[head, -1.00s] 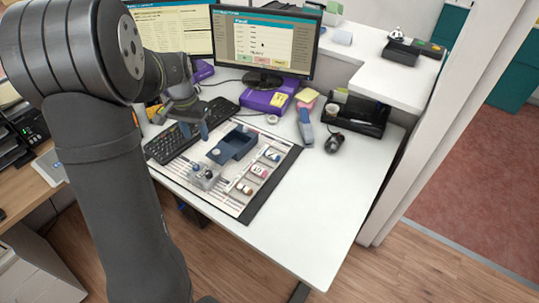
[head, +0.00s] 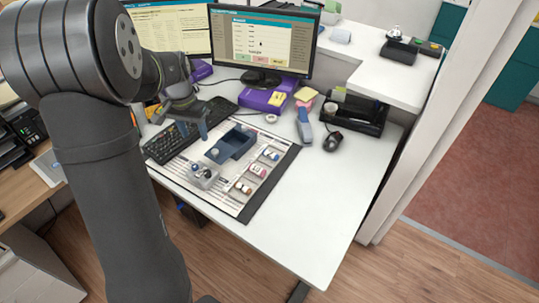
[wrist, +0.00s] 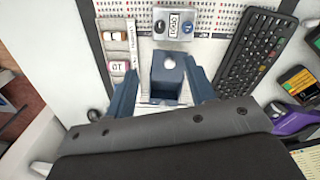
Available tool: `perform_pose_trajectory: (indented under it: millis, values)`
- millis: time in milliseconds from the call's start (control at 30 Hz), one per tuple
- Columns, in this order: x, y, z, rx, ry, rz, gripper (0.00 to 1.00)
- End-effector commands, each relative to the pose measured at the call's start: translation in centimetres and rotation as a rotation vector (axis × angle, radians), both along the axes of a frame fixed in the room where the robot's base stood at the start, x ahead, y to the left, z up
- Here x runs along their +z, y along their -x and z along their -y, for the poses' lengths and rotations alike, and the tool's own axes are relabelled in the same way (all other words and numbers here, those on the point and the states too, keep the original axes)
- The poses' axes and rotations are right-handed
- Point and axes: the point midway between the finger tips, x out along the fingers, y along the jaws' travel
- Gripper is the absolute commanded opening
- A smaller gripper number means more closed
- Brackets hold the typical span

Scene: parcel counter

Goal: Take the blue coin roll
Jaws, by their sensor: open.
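The blue coin roll (head: 271,154) appears as a small blue-and-white piece in the farthest of the white holders at the right side of the desk mat, in the head view. I cannot make it out in the wrist view. My gripper (head: 193,129) is open and empty, above the mat and keyboard edge, to the left of the roll and apart from it. In the wrist view its two blue fingers (wrist: 160,70) stand on either side of the dark blue box, seen beyond them.
A dark blue open box (head: 240,142) stands mid-mat, left of the roll. Pink (head: 258,170) and brown (head: 243,187) pieces lie in nearer holders. A clear-grey box (head: 203,174) stands at the mat's front. A keyboard (head: 165,148) lies left.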

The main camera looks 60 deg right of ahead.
Motion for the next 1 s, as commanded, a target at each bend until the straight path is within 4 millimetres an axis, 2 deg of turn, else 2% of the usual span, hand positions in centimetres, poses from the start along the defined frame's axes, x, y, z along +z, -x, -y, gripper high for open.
perform_pose_trajectory:
  millis: [33, 133, 433, 567, 667, 1000]
  values:
    - [0.0, 0.0, 0.0, 0.000, 0.000, 0.000, 0.61]
    - [0.0, 0.0, 0.0, 0.000, 0.000, 0.000, 0.81]
    - [0.0, 0.0, 0.1, 0.007, 0.000, 0.000, 0.82]
    - [-0.1, 0.2, 0.8, 0.088, -0.004, 0.000, 0.82]
    - [-0.2, 0.7, 2.0, 0.226, -0.013, 0.000, 0.82]
    - [-0.7, 2.6, 7.1, 0.846, -0.040, 0.002, 0.82]
